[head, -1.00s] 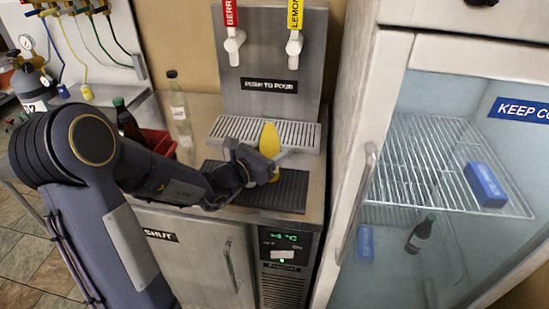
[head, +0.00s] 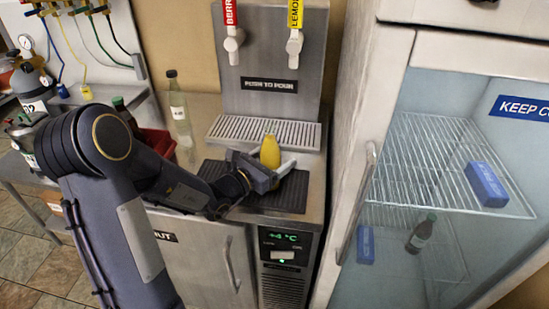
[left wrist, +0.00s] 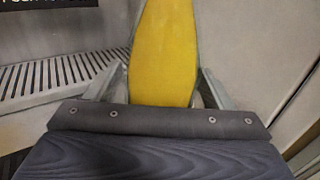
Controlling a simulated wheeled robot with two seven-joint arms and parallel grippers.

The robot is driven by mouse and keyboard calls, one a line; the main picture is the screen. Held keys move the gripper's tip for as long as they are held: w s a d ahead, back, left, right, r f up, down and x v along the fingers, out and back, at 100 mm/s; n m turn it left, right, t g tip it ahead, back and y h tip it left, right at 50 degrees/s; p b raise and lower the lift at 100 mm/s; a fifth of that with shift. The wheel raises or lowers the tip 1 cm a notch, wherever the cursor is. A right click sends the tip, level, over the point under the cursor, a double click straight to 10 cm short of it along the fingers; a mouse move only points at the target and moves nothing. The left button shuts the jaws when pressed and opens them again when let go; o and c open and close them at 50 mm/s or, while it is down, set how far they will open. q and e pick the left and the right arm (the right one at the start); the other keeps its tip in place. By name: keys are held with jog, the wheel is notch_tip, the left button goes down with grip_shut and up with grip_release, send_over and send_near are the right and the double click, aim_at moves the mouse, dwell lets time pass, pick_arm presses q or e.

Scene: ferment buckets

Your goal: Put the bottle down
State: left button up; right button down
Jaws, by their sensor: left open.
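The yellow bottle (head: 270,151) stands upright on the dark ribbed mat (head: 290,192) in front of the drink dispenser. My left gripper (head: 274,170) is open low around the bottle, with a finger on either side. In the left wrist view, the yellow bottle (left wrist: 163,55) rises between the two fingers, and the gripper body hides its lower part. I cannot tell whether a finger touches it. My right gripper is not in view.
A silver drip grate (head: 265,131) and the dispenser (head: 272,60) with two taps stand behind. A clear bottle (head: 180,115) and a red crate (head: 158,142) are to the left. A glass-door fridge (head: 470,130) stands close on the right.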

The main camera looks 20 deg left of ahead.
pick_arm(q)
jog(key=shift+r, duration=0.1)
jog(key=shift+s+a, duration=0.1)
jog(key=shift+s, duration=0.1)
jog(key=v, duration=1.1)
jog(key=shift+s+r+b, duration=0.1)
jog(key=shift+s+b, duration=0.05)
jog(key=shift+b, duration=0.25)
jog(key=s+d+r+m+g+h, duration=0.3)
jog(key=s+d+m+g+h, duration=0.3)
jog(key=s+d+m+g, duration=0.85)
jog(key=s+a+f+m+t+y, duration=0.3)
jog(key=m+y, duration=0.5)
jog(key=m, duration=0.8)
jog(key=s+a+f, duration=0.1)
jog(key=s+a, duration=0.1)
jog(key=a, duration=0.1)
jog(key=shift+s+a, duration=0.25)
jog(key=shift+s, duration=0.05)
